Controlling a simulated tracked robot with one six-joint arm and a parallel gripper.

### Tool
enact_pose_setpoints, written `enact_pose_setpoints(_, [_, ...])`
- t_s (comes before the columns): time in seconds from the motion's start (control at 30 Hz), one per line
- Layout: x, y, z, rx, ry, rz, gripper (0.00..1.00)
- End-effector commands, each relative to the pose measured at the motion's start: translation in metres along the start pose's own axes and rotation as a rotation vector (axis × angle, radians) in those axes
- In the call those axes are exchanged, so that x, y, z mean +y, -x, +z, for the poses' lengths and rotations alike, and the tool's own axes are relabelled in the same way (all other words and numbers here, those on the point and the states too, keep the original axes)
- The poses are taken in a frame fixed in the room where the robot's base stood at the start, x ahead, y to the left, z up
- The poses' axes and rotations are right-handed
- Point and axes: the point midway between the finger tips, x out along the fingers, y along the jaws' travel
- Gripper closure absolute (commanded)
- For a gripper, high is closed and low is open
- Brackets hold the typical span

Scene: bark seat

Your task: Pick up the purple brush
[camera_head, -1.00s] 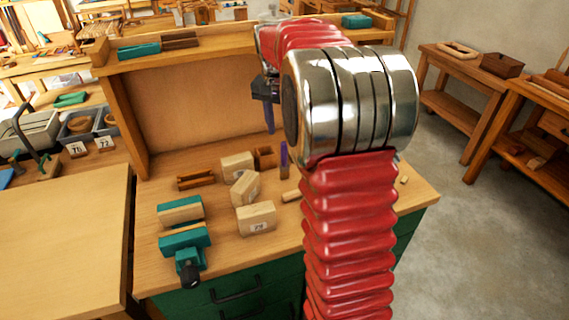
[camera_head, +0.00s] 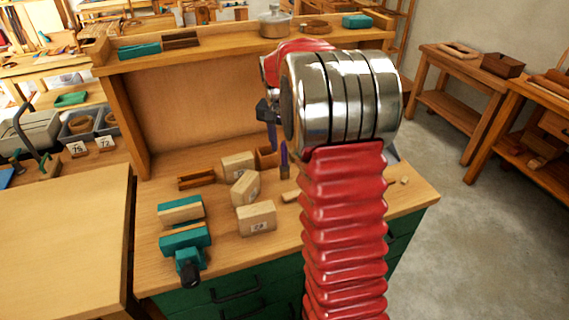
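The purple brush (camera_head: 284,158) stands upright on the workbench, its slim purple part above a brownish lower part. It is partly beside my arm in the picture. My gripper (camera_head: 272,136) hangs from my red arm, just above and left of the brush in the picture. A dark finger points down, and its tip is close to the brush's top in the picture. I cannot tell whether they touch. My silver joint hides much of the gripper, so its opening does not show.
A teal vise (camera_head: 185,240) is at the bench's front left. A raised shelf (camera_head: 218,44) with a metal pot (camera_head: 274,22) stands behind.

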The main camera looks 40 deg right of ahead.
Motion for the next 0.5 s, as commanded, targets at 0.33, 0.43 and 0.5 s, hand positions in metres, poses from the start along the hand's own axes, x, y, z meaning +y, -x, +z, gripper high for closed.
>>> enact_pose_setpoints(0.33, [0.001, -0.033, -0.002, 0.000, -0.001, 0.000, 0.62])
enact_pose_setpoints(0.43, [0.001, -0.033, -0.002, 0.000, -0.001, 0.000, 0.62])
enact_pose_setpoints(0.5, [0.001, -0.033, -0.002, 0.000, -0.001, 0.000, 0.62])
